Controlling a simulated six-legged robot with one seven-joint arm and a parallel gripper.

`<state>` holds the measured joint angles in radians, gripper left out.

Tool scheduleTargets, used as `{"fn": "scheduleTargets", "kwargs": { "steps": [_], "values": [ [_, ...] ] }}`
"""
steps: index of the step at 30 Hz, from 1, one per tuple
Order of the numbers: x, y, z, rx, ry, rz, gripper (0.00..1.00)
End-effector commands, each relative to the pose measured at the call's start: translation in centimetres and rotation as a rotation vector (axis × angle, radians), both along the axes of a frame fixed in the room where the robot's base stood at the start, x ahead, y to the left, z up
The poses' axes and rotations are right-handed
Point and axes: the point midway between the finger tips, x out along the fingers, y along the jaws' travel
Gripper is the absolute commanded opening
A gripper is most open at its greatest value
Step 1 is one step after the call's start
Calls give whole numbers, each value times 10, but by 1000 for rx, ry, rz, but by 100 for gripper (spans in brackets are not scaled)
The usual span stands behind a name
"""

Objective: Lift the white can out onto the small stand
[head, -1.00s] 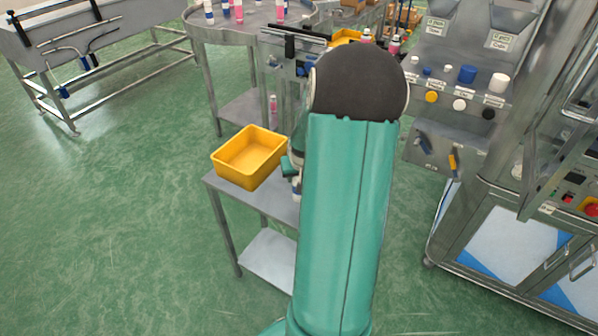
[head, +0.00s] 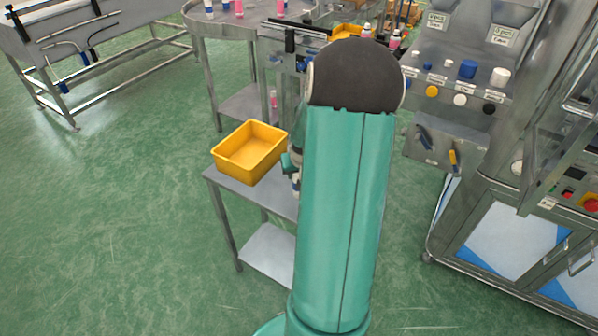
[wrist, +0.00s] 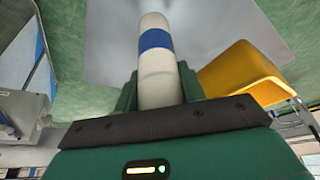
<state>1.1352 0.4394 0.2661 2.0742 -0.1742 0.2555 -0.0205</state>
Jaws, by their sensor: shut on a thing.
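The white can (wrist: 155,72) with a blue band is between the green fingers of my gripper (wrist: 157,92) in the wrist view. My gripper is shut on it. In the head view my gripper (head: 291,165) is at the small stand (head: 232,184), a grey metal table with a lower shelf. Only a small part of the can (head: 296,182) shows there, beside my arm. The stand's grey top (wrist: 105,45) lies behind the can in the wrist view. I cannot tell whether the can touches it. My arm hides the right part of the stand.
A yellow bin (head: 250,152) sits on the left part of the stand, close to my gripper. A round table (head: 235,22) with several bottles stands behind. A machine with knobs (head: 460,90) is at the right. The green floor (head: 120,220) at the left is clear.

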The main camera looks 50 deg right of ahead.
Motion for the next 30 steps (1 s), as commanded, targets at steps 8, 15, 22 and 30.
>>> {"fn": "scheduleTargets", "kwargs": {
  "steps": [8, 15, 22, 30],
  "values": [
    [-1, 1, -3, 3, 2, 0, 50],
    [0, 1, -2, 2, 1, 0, 65],
    [-2, 1, 4, 1, 1, 0, 65],
    [-13, 11, 43, -2, -1, -2, 65]
  ]
}}
